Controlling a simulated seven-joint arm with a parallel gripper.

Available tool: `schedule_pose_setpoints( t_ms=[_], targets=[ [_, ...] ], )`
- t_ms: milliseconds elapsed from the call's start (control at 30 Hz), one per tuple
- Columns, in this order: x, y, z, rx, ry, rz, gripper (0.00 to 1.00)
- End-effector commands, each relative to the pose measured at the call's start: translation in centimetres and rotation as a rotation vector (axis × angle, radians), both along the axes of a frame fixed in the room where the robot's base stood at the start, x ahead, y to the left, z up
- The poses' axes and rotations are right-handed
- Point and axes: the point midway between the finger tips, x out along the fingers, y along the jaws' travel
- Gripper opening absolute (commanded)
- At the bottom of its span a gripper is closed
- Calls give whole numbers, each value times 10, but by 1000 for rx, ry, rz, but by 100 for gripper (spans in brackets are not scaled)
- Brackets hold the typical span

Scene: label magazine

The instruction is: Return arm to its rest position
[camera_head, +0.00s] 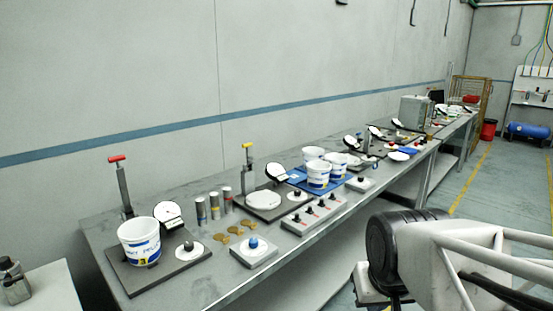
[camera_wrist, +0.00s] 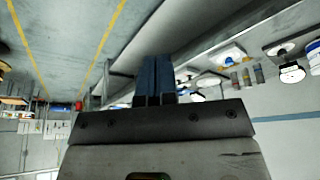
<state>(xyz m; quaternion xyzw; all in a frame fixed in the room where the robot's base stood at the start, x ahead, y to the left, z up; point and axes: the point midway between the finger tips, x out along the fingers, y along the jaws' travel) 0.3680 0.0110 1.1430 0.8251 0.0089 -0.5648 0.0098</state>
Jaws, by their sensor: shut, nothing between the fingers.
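My gripper (camera_wrist: 156,62) shows in the wrist view with its two dark fingers together and nothing between them. It is clear of the objects on the bench, and nothing is seen touching the fingers. The wrist view is turned over, with the floor at the top left and the bench at the right. In the head view my fingers are not seen; a white and black part at the lower right looks like my own arm.
A long grey bench (camera_head: 205,291) runs along the wall. It bears a white labelled tub (camera_head: 138,244), a control box with knobs (camera_head: 314,215), several metal cylinders (camera_head: 214,206) and more tubs on a blue tray (camera_head: 337,186). Open floor (camera_head: 492,185) lies right of the bench.

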Motion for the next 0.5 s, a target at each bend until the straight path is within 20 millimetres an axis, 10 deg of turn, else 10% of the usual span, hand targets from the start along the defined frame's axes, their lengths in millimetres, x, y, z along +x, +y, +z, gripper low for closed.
schedule_pose_setpoints(
  t_ms=[200,500],
  targets=[
    [-44,-14,-3,0,114,-41,0],
    [-54,-16,-4,1,140,-48,0]
  ],
)
